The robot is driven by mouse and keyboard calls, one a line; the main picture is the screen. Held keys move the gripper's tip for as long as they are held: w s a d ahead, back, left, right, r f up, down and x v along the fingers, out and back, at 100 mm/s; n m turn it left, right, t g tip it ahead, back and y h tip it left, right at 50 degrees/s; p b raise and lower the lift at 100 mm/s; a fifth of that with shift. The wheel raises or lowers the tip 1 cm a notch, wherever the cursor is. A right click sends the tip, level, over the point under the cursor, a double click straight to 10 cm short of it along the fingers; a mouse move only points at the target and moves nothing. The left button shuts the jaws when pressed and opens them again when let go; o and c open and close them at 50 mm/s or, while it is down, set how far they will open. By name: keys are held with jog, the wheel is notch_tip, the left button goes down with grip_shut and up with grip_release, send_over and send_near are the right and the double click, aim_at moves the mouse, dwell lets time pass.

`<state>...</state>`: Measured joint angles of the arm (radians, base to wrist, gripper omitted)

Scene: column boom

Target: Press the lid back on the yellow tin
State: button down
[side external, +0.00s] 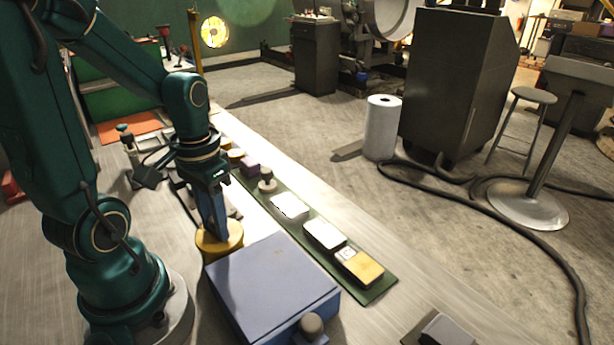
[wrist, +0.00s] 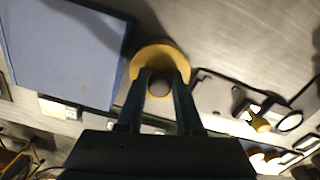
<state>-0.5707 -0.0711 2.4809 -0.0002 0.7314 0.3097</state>
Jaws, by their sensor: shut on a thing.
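The yellow tin (side external: 220,246) stands on the bench left of the blue box, round and upright in the side view. My gripper (side external: 217,229) points straight down at its top. In the wrist view, my gripper (wrist: 159,78) has its two fingers on either side of a dark round knob (wrist: 159,87) and is shut on it. The knob sits over a yellow disc, the lid (wrist: 149,54). The fingers and knob cover part of the lid. I cannot tell whether the lid is seated on the tin or just above it.
A large blue box (side external: 270,278) stands close to the tin's right; it also shows in the wrist view (wrist: 65,50). A green strip (side external: 378,288) behind it carries several small blocks and parts. More fixtures crowd the bench behind my gripper.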

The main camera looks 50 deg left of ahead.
grip_release()
dwell(0.5)
jog(key=shift+w+r, duration=0.1)
jog(key=shift+r, duration=3.4)
grip_shut()
